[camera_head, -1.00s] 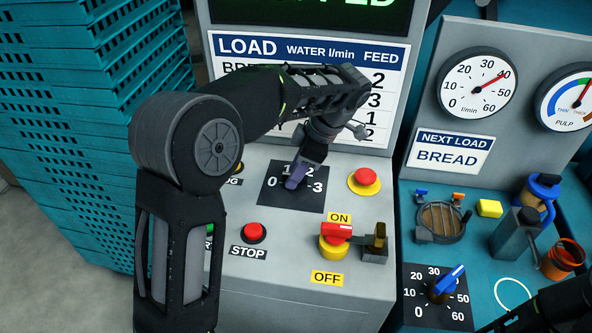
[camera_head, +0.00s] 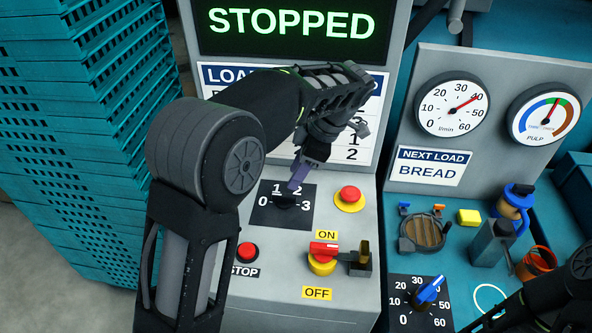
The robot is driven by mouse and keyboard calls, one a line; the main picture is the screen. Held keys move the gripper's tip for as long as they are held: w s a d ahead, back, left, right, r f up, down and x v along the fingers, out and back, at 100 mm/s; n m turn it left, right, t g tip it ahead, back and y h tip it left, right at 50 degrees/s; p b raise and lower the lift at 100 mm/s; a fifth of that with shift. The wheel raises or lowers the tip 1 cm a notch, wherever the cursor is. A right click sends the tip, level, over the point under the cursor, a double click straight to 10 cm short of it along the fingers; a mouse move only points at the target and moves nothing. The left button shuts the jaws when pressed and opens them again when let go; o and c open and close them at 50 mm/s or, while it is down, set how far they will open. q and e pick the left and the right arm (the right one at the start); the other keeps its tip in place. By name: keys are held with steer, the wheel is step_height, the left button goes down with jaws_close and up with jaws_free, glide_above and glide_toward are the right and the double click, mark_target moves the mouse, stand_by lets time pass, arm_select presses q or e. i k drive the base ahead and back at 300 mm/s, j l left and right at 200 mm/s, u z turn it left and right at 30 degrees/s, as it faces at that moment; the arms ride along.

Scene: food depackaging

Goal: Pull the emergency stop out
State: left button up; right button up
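The emergency stop is a red mushroom button on a round yellow base (camera_head: 350,196), on the grey panel right of the dial. My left gripper (camera_head: 296,186) is left of it, apart from it. Its purple fingers point down beside the black dial (camera_head: 284,203) marked 0 to 3 and partly cover the scale. I cannot tell whether the fingers are open or shut, or whether they touch the dial. Part of my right arm shows at the lower right, but its gripper is not visible.
The red STOP button (camera_head: 246,252) is at lower left, partly near my arm. A red-handled switch on yellow (camera_head: 322,262) sits between ON and OFF. The screen (camera_head: 292,25) reads STOPPED. Blue crates (camera_head: 75,150) stack at left. A gauge panel (camera_head: 440,70) stands at right.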

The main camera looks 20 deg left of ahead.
mark_target(350, 194)
steer(key=k, duration=1)
